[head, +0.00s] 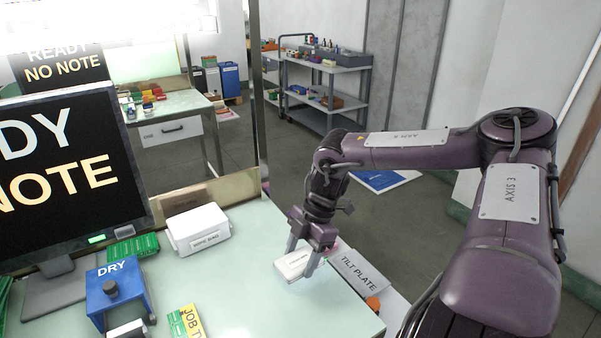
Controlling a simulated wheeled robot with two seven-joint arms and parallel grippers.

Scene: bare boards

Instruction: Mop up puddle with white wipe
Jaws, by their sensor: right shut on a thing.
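My right gripper (307,258) is shut on a white wipe (291,266), a flat pad with small print, low over the pale green table near its right edge. I cannot tell whether the pad touches the table top. A faint bluish patch shows beside the pad and may be the puddle; the gripper and pad may hide part of it. My left gripper is not in view.
The table (245,305) also holds a white box labelled bag (197,229), a blue DRY stand (118,290), a yellow job card (190,321) and a monitor (70,180). A tilt plate (358,272) stands at the right edge. The table's middle is clear.

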